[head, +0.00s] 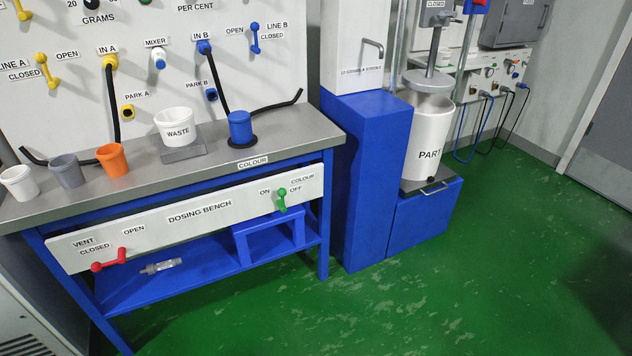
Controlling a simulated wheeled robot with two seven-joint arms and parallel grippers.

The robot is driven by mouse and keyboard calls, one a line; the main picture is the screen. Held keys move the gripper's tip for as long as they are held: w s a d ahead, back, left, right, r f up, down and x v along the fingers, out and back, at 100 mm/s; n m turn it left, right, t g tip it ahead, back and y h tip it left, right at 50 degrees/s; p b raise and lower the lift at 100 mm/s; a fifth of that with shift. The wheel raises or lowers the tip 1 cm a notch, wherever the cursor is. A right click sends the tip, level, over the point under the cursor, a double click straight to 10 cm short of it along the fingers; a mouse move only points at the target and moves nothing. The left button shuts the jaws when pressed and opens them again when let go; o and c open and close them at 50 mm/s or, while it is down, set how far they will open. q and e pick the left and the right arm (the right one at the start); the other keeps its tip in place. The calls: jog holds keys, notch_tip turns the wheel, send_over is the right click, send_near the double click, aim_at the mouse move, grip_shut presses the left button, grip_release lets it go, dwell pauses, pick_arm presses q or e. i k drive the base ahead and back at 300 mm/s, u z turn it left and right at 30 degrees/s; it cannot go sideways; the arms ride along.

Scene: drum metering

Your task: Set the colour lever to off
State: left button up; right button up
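The colour lever (282,200) is a small green handle on the right part of the white front panel (200,212) of the dosing bench. It stands roughly upright in the picture, between the ON label (265,192) on its left and the OFF label (296,189) on its right. I cannot tell clearly which label it is set to. The COLOUR label (302,179) is above it. Neither of my grippers is in view, and nothing covers the lever.
A red vent lever (108,261) is at the panel's left end. Cups, a white waste tub (176,127) and a blue container (240,128) stand on the grey bench top (210,168). A blue cabinet (365,180) stands right of the bench. The green floor (420,290) in front is clear.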

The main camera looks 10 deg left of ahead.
aim_at(282, 192)
jog(key=u, duration=0.45)
jog(key=i, duration=1.05)
jog(key=u, duration=0.7)
